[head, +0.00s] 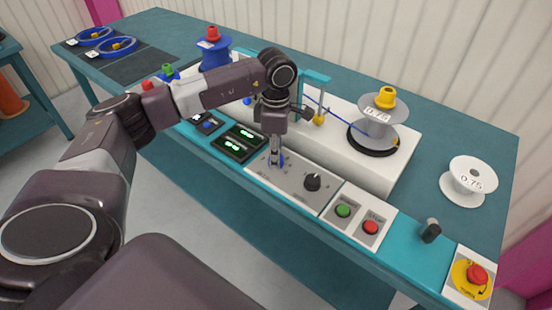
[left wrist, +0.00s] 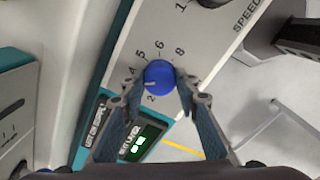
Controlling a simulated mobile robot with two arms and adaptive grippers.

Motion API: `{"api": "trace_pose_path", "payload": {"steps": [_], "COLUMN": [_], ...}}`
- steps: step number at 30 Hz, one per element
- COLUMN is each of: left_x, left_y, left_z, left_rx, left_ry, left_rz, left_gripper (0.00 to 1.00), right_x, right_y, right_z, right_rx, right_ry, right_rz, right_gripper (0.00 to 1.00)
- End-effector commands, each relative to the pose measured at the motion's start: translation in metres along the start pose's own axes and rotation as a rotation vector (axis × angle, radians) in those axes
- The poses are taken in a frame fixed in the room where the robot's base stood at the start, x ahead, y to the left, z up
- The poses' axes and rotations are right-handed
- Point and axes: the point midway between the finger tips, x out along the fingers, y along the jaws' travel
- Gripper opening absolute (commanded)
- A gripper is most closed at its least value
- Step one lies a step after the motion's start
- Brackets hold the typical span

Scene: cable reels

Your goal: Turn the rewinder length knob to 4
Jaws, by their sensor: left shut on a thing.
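The blue knob (left wrist: 159,76) sits on a light grey panel with a ring of printed numbers; 2, 4, 5, 6 and 8 show. Its short white mark points left, roughly between 2 and 4, towards a finger that hides part of the scale. My left gripper (left wrist: 158,92) is shut on the knob, one finger on each side. In the head view my left gripper (head: 276,158) points down at the panel (head: 290,191), and the blue knob shows only in part between its fingers. My right gripper is not in view.
A black knob (head: 313,182) is to the right on the same panel, then green (head: 343,211) and red (head: 370,227) buttons. Green-lit displays (head: 239,139) are to the left. Behind stands a white machine (head: 345,150) with a grey reel (head: 380,118).

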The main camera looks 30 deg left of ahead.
Motion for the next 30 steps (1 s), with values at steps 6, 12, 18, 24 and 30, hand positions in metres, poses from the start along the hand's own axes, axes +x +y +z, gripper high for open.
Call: {"api": "trace_pose_path", "payload": {"steps": [6, 12, 18, 24, 30], "left_x": [0.0002, -0.0008, -0.0014, -0.0016, -0.0017], "left_y": [0.0012, 0.0013, 0.0012, 0.0012, 0.0013], "left_z": [0.0000, 0.0002, 0.0003, 0.0003, 0.0003], "left_rx": [0.123, 0.189, 0.214, 0.216, 0.215], "left_ry": [-0.001, -0.002, -0.002, -0.002, -0.002], "left_rz": [0.004, 0.004, 0.004, 0.004, 0.004], "left_gripper": [0.05, 0.05, 0.05, 0.05, 0.32], "right_x": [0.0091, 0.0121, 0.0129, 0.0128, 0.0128], "right_y": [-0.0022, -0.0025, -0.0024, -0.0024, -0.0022], "right_z": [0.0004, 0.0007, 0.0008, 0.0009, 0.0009], "right_rx": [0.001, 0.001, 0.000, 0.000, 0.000], "right_ry": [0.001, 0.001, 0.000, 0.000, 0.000], "right_rz": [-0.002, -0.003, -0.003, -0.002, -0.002], "right_gripper": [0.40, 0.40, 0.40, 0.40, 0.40]}}
